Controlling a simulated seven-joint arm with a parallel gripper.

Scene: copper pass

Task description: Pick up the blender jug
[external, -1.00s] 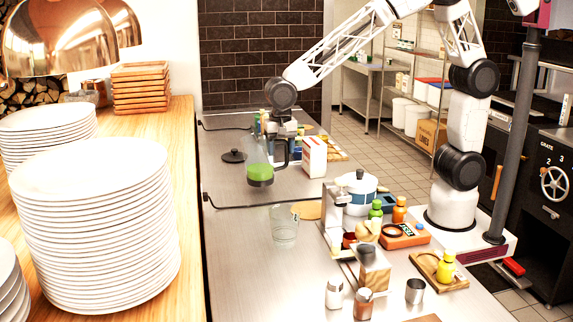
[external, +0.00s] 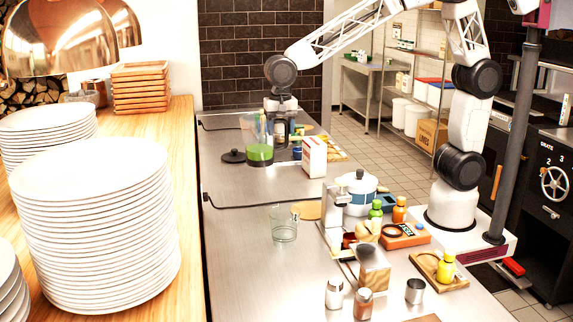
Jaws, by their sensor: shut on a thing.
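The blender jug (external: 259,153) is a clear jug with green liquid in its lower part and a dark handle on its right side. It hangs above the steel counter, roughly upright. My gripper (external: 281,115) is at the jug's handle side, near the top, and is shut on the jug. The fingertips are small and partly hidden by the jug and handle, so the exact grip point is hard to see.
A black lid (external: 233,156) lies left of the jug. A white-and-red carton (external: 314,157) stands close on its right. An empty glass (external: 284,224) stands nearer. The counter's left middle is clear.

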